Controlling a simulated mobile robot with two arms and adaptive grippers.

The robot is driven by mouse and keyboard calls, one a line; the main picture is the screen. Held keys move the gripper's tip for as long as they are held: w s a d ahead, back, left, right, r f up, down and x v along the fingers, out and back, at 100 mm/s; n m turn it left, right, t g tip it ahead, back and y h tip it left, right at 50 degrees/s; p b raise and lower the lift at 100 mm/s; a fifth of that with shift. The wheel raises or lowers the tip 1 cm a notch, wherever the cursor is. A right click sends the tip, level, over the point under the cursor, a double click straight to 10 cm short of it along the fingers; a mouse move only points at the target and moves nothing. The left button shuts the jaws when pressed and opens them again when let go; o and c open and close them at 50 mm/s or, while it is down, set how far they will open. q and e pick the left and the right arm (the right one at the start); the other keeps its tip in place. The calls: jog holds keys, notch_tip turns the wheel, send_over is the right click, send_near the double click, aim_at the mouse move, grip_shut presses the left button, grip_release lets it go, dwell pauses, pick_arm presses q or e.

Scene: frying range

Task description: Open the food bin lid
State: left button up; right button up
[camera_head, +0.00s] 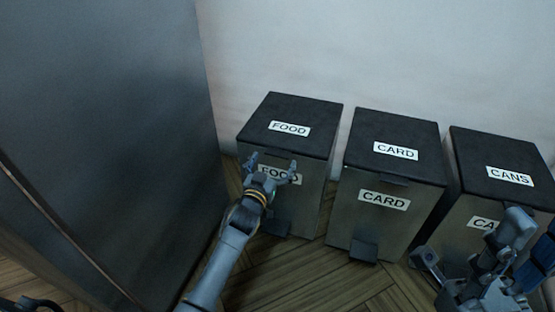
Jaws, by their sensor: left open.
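The food bin (307,203) stands at the left of a row of bins, with a grey body and a FOOD label on its front. Its dark lid (300,108) lies flat and shut, with another FOOD label on top. My left gripper (272,166) is open in front of the bin, near the lid's front edge, and partly covers the front label. I cannot tell whether its fingers touch the lid. My right gripper and arm show at the lower right, in front of the cans bin; its jaw state is unclear.
The card bin (375,222) stands beside the food bin, and the cans bin (470,168) is at the right. Both lids are shut. Pedals stick out at the bins' feet. A tall dark cabinet (110,120) rises at the left. Wooden floor (310,280) is clear in front.

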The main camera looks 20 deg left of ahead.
aim_at(277, 153)
pick_arm(q)
jog(key=shift+w+d+b, duration=0.1)
jog(key=shift+w+b, duration=0.35)
jog(key=shift+w, duration=1.25)
jog(key=shift+s+r, duration=0.1)
jog(key=shift+r, duration=0.15)
jog(key=c, duration=1.7)
